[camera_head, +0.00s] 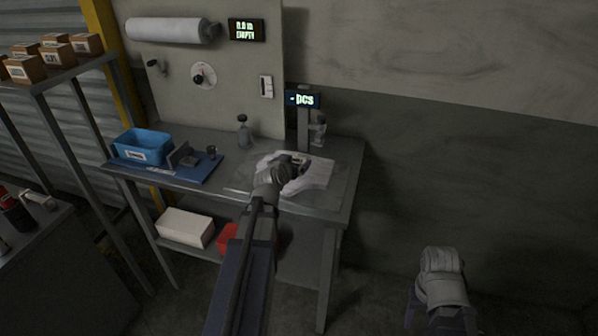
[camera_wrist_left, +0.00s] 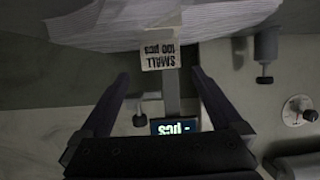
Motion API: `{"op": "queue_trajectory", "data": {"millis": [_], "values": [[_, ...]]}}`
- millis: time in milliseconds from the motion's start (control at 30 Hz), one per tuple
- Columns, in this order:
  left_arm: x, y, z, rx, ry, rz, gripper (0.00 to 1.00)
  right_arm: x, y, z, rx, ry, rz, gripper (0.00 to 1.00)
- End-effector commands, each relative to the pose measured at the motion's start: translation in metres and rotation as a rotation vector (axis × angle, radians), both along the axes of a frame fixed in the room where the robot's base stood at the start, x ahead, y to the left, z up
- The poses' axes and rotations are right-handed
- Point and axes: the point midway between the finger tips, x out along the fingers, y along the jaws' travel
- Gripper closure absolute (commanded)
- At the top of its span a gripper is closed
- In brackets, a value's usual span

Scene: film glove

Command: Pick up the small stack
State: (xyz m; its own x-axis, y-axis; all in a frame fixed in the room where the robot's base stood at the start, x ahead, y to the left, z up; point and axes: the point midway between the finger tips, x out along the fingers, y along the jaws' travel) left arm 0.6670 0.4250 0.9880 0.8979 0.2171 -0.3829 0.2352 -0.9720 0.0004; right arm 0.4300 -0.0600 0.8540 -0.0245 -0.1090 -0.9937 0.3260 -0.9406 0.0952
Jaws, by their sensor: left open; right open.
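The small stack (camera_wrist_left: 215,18) is a pile of thin white sheets. It fills the top of the left wrist view, with a tag reading "SMALL 100 pcs" (camera_wrist_left: 161,48) at its edge. In the head view white sheets (camera_head: 318,172) lie on the workbench, partly hidden by my left arm. My left gripper (camera_head: 297,163) is over them. In the left wrist view its two fingers (camera_wrist_left: 160,76) are apart, with the tag beyond and between their tips and nothing gripped. My right gripper (camera_head: 442,264) is off to the right, away from the bench; its fingers are hard to make out.
The workbench (camera_head: 345,165) carries a blue bin (camera_head: 143,140) on the left and a small bottle (camera_head: 242,130) at the back. A display reading "- pcs" (camera_head: 304,100) stands behind the sheets. A shelf with boxes (camera_head: 25,68) is at far left.

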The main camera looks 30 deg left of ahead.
Motion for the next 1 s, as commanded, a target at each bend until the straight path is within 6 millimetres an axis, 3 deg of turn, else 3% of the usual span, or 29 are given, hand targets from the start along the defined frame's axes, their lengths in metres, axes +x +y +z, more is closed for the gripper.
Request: {"op": "queue_trajectory", "data": {"millis": [400,667,1000], "values": [[0.045,0.013,-0.019,0.001,0.000,0.000,0.00,0.000,0.000,-0.019,0.000,0.000,0.000,0.45],[0.045,0.013,-0.018,0.000,0.000,0.000,0.01,0.000,0.000,-0.018,0.000,0.000,0.000,0.45],[0.045,0.013,-0.018,0.000,0.000,0.000,0.39,0.000,0.000,-0.018,0.000,0.000,0.000,0.45]]}}
